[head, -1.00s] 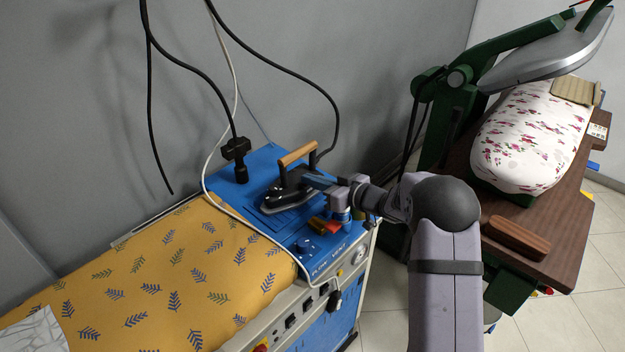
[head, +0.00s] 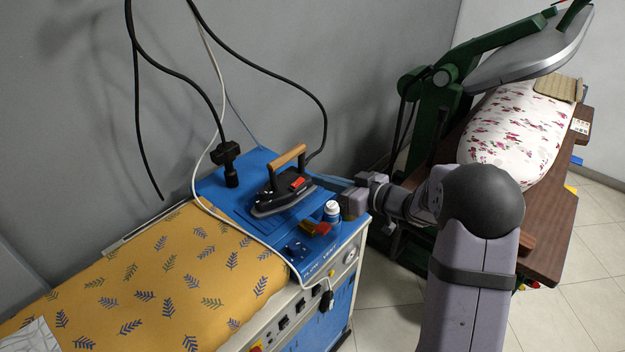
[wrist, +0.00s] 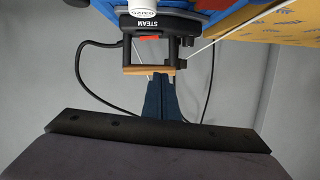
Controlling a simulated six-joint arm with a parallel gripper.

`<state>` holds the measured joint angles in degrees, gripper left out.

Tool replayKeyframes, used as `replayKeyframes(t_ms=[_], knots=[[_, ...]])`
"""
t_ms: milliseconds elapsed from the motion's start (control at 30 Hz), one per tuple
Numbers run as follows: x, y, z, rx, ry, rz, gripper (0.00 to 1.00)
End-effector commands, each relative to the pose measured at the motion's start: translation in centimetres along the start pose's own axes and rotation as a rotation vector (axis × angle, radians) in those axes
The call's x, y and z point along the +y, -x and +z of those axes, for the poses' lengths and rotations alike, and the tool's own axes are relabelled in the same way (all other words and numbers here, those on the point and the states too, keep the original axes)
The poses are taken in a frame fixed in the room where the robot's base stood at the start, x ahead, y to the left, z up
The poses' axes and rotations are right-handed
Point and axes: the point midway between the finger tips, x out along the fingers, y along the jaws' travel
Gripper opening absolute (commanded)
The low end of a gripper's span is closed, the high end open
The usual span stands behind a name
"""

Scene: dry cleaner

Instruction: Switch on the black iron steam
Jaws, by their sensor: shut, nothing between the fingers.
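The black iron (head: 283,195) with a wooden handle sits on the blue top of the ironing station. On its right end is a red switch (head: 297,183). In the wrist view the red switch (wrist: 149,38) shows beside the STEAM label (wrist: 162,23), upside down; I cannot tell its position. My gripper (head: 322,179) is just right of the iron, its blue fingers pointing at it and appearing apart from it. In the wrist view my gripper (wrist: 157,80) is shut and empty, its tips near the wooden handle (wrist: 148,71).
A white bottle (head: 332,210) and small red and yellow items (head: 316,228) stand in front of the iron. Cables hang overhead, and a white cord (head: 208,208) crosses the station. A green press (head: 445,100) stands at right.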

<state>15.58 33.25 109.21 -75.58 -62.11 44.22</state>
Motion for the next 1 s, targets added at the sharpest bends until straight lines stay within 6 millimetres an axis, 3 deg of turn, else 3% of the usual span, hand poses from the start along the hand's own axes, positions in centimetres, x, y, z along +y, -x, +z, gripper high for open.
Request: replayKeyframes(t_ms=[200,800,867,1000], knots=[[-0.1,1.2,0.0,0.001,-0.001,0.0,0.0],[-0.1,1.3,0.0,0.0,0.033,0.0,0.0],[0.5,1.3,0.5,-0.023,0.076,0.021,0.0],[3.6,1.8,3.0,-0.135,0.171,0.138,0.0]])
